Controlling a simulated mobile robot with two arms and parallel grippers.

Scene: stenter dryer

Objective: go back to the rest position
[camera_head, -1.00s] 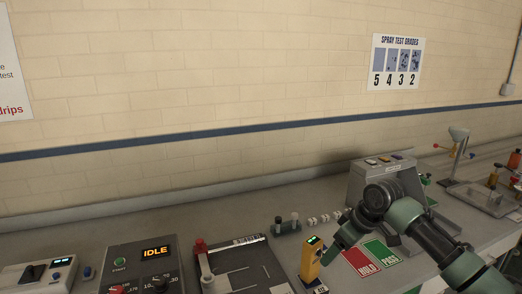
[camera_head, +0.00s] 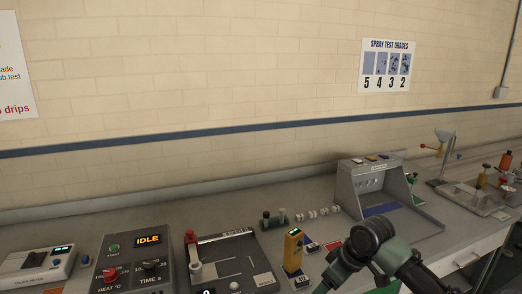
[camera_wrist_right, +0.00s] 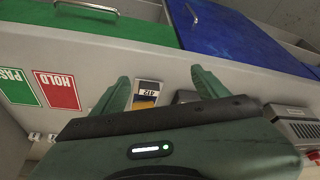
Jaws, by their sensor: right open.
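My right arm (camera_head: 372,245) reaches in from the lower right in the head view, bent at a dark joint. Its gripper lies below the picture's edge there. In the right wrist view my right gripper (camera_wrist_right: 160,90) has its two green fingers spread apart with nothing held. A small yellow device with a label (camera_wrist_right: 148,93) shows between the fingertips, apparently beyond them. My left gripper is in neither view.
The bench holds the IDLE control box (camera_head: 135,265), a grey plate unit (camera_head: 235,265), the yellow device (camera_head: 293,250) and a grey hooded box (camera_head: 385,195). In the wrist view are HOLD (camera_wrist_right: 57,90) and PASS cards (camera_wrist_right: 18,87), and green (camera_wrist_right: 115,22) and blue lids (camera_wrist_right: 225,30).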

